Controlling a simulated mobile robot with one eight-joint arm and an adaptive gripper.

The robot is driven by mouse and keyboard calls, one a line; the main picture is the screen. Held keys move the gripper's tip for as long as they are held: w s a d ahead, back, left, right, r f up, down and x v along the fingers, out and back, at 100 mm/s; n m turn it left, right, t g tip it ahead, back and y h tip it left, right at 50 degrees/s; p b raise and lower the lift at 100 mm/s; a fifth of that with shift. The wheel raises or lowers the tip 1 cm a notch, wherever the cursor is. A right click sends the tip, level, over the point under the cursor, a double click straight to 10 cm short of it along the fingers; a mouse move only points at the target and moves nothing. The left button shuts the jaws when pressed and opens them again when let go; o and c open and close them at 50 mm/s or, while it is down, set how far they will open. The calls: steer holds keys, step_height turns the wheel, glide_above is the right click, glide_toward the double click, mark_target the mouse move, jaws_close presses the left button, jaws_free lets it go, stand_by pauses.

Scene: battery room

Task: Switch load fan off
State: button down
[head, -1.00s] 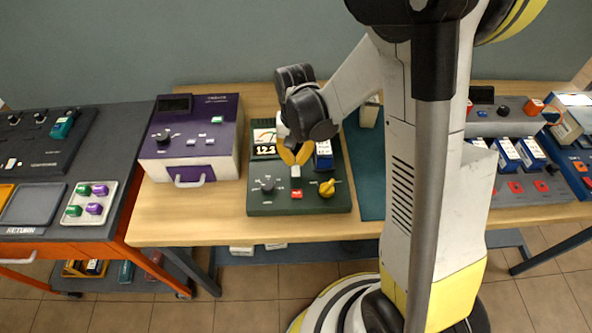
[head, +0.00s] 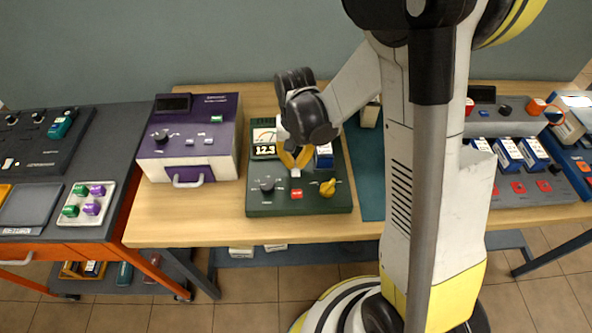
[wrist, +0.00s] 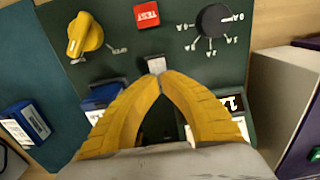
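A dark green tester panel (head: 256,203) stands on the wooden table. It carries a small grey-white toggle (wrist: 156,65), a red TEST button (wrist: 147,15), a yellow knob (wrist: 84,35) and a black dial (wrist: 214,20). No readable label names the load fan. My gripper (wrist: 160,78) has its yellow fingers shut, tips together, right at the toggle's edge. I cannot tell if they touch it. The head view also shows the toggle (head: 296,173) just below the fingertips. The fingers partly hide the display (head: 264,150) and a blue-white battery (head: 323,157).
A purple device (head: 205,160) stands left of the tester, and a teal mat (head: 372,190) lies to its right. A grey charger with several batteries (head: 520,190) is farther right. A dark cart with a tray (head: 88,205) is at the left. The table's front strip is bare.

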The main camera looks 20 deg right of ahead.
mark_target(301, 181)
steer(key=shift+f+b, duration=0.4)
steer(key=shift+f, duration=0.1)
steer(key=shift+r, duration=0.1)
steer(key=shift+r+p, duration=2.4)
steer(key=shift+r, duration=1)
steer(key=shift+r, duration=0.1)
steer(key=shift+s+r, duration=0.1)
steer(key=shift+r, duration=0.2)
steer(key=s+r+n+t+b, duration=0.3)
steer(key=s+r+t+b, duration=0.3)
steer(key=s+r, duration=0.4)
steer(key=shift+s+r+n+t, duration=0.25)
steer(key=shift+s+t, duration=0.35)
steer(key=shift+s, duration=0.7)
